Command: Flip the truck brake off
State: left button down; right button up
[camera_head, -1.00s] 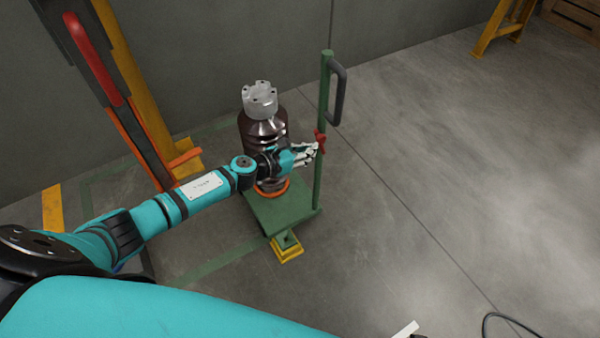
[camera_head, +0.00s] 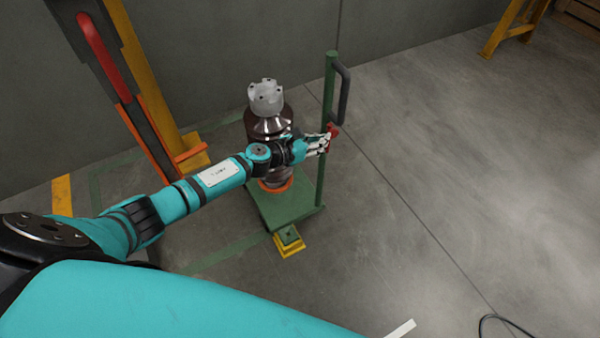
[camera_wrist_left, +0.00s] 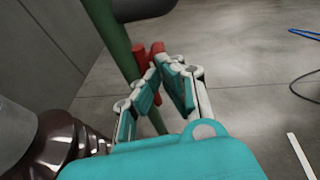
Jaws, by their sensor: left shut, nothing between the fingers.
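The green truck (camera_head: 290,207) stands on the floor and carries a brown insulator-like part with a grey metal cap (camera_head: 266,98). A green post with a black handle (camera_head: 345,92) rises at its right side. The red brake lever (camera_head: 334,131) is on this post; it also shows in the left wrist view (camera_wrist_left: 139,55). My left gripper (camera_head: 328,143) is shut and empty, its fingertips right at the red lever. In the left wrist view the fingertips (camera_wrist_left: 163,60) meet beside the lever; I cannot tell whether they touch it. My right gripper is not in view.
A yellow wheel block (camera_head: 288,250) sits at the truck's front. A red and orange post structure (camera_head: 110,65) stands at the left by the grey wall. The floor to the right is open, with a black cable (camera_head: 505,318) at the bottom right.

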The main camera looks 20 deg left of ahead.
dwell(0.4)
pick_arm(q)
jog(key=v, duration=1.2)
